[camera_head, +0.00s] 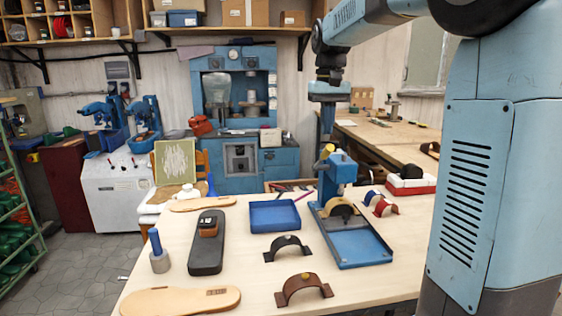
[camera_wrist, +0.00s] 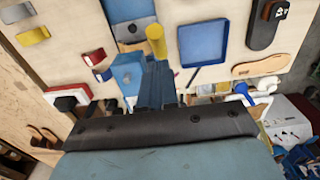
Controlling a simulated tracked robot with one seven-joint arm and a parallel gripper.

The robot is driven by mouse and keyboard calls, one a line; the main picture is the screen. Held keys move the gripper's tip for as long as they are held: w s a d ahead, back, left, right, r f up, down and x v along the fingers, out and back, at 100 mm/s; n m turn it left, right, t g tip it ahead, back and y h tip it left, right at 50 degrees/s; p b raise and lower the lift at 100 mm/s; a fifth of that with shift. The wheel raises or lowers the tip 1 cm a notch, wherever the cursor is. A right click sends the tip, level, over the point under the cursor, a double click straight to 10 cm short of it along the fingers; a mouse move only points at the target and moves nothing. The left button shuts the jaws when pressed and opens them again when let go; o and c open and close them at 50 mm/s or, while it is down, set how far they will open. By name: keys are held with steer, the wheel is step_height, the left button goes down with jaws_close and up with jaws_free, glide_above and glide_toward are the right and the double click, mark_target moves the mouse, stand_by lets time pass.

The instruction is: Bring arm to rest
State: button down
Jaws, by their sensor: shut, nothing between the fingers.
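My gripper (camera_head: 327,128) hangs fingers-down above the back of the workbench (camera_head: 230,265), over the blue press (camera_head: 335,178) with its yellow handle end (camera_head: 327,152). Its narrow blue fingers are together and hold nothing. In the wrist view the shut fingers (camera_wrist: 157,72) appear beside the yellow handle end (camera_wrist: 156,40); I cannot tell whether there is a gap in depth. My arm reaches in from the upper right of the head view and bends down at the wrist.
A red-and-white block (camera_head: 410,183) sits right of the press. A blue machine (camera_head: 238,120) stands behind.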

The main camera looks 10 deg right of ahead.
steer(key=s+f+t, duration=0.2)
steer(key=s+f, duration=0.3)
steer(key=s, duration=0.8)
steer(key=s+f+t, duration=0.3)
steer(key=s+f, duration=0.2)
steer(key=s, duration=0.8)
steer(key=shift+s+d+t, duration=0.25)
steer(key=shift+t, duration=0.05)
